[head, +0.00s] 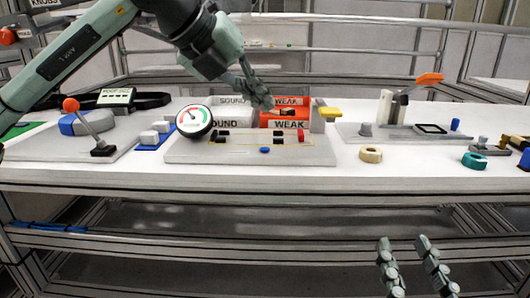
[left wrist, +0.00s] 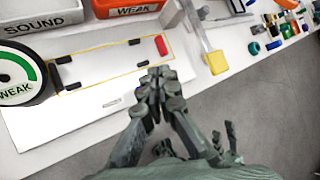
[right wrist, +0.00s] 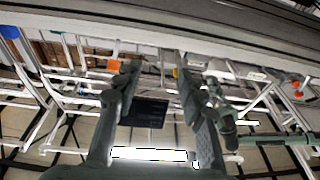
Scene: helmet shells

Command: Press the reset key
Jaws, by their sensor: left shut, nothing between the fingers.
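A small blue button (head: 265,150) sits on the front part of a white test board (head: 190,152). No reset label is readable, so I cannot be sure that it is the reset key. My left gripper (head: 266,103) is shut and empty, above the board's back part in the head view. In the left wrist view its closed fingertips (left wrist: 155,78) cover part of the board, near a red block (left wrist: 161,45) and black contacts (left wrist: 134,42). A round gauge (head: 194,121) stands at the board's left. My right gripper (head: 402,243) is open and empty, in front of and below the table edge.
Bins marked SOUND (head: 228,100) and WEAK (head: 288,123) stand behind the board. A post with a yellow handle (head: 330,112) stands at its back right. A red-knobbed lever (head: 71,104) is at left. Rings (head: 371,154) and an orange-handled fixture (head: 430,79) are at right.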

